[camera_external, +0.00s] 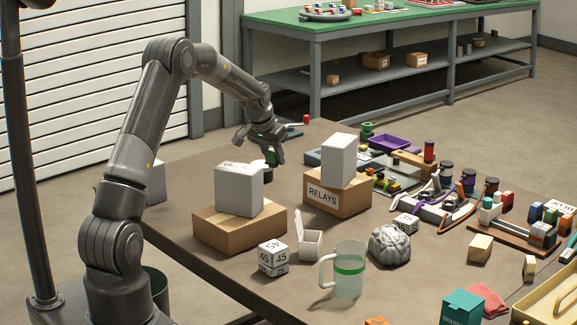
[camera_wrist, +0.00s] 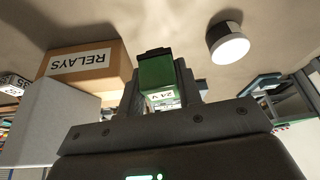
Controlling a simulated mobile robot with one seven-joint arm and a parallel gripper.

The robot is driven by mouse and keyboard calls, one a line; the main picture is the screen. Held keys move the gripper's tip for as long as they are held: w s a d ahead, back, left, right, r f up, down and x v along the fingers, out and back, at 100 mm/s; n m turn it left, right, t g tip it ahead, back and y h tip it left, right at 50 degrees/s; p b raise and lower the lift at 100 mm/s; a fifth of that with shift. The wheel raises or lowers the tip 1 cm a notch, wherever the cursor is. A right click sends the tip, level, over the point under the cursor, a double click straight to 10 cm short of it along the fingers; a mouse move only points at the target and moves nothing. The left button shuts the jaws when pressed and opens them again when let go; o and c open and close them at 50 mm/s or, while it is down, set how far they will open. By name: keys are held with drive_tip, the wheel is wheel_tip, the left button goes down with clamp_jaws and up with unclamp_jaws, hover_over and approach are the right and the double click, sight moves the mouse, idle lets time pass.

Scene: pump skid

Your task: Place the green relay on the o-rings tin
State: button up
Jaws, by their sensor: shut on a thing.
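The green relay (camera_wrist: 156,75), with a black end and a white "24 V" label, sits between the fingers of my gripper (camera_wrist: 163,92) in the wrist view. In the external view my gripper (camera_external: 263,150) is shut on the relay (camera_external: 271,156) above the table's far left part. A round tin (camera_wrist: 229,47) with a pale top and dark side stands on the table in the wrist view, right of the relay and apart from it. No lettering on it is readable. In the external view the tin's place is mostly hidden behind a white box and my gripper.
A cardboard RELAYS box (camera_external: 336,196) with a white box (camera_external: 339,160) on it stands right of my gripper. Another cardboard box (camera_external: 240,232) bears a white box (camera_external: 238,188) nearer the camera. A mug (camera_external: 349,270) and clutter fill the right side. Bare table surrounds the tin.

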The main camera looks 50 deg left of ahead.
drive_tip(key=w+a+r+m, duration=0.2)
drive_tip(key=w+r, duration=0.4)
hover_over(262, 163)
drive_tip(key=shift+h, duration=0.4)
wheel_tip(262, 163, down, 7)
drive_tip(key=shift+d+r, duration=0.1)
drive_tip(key=shift+d, duration=0.05)
drive_tip(key=shift+f, duration=2)
drive_tip(key=shift+s, duration=0.1)
drive_tip(key=o, duration=1)
drive_tip(key=shift+f, duration=0.1)
drive_tip(key=shift+c, duration=0.2)
